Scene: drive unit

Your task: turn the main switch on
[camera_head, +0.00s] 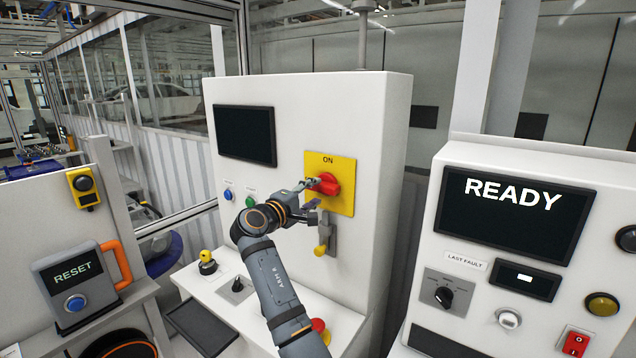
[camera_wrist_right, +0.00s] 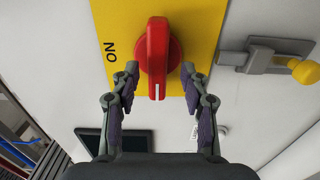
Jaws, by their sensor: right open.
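The main switch is a red rotary knob (camera_head: 326,184) on a yellow plate (camera_head: 343,169) marked ON at its top, on the white cabinet's front. In the right wrist view the knob (camera_wrist_right: 157,58) has its grip bar upright, with its white mark at the lower end, while ON reads at the left of the yellow plate (camera_wrist_right: 112,25). The mark does not point at ON. My right gripper (camera_head: 310,186) is open at the knob. In the wrist view its fingers (camera_wrist_right: 160,78) stand on either side of the bar, with gaps showing. My left gripper is out of view.
A grey latch with a yellow knob (camera_head: 320,249) sits below the plate. Blue (camera_head: 228,194) and green (camera_head: 250,201) buttons lie to the left, under a dark screen (camera_head: 245,135). A READY console (camera_head: 515,215) stands right; a RESET box (camera_head: 75,285) stands left.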

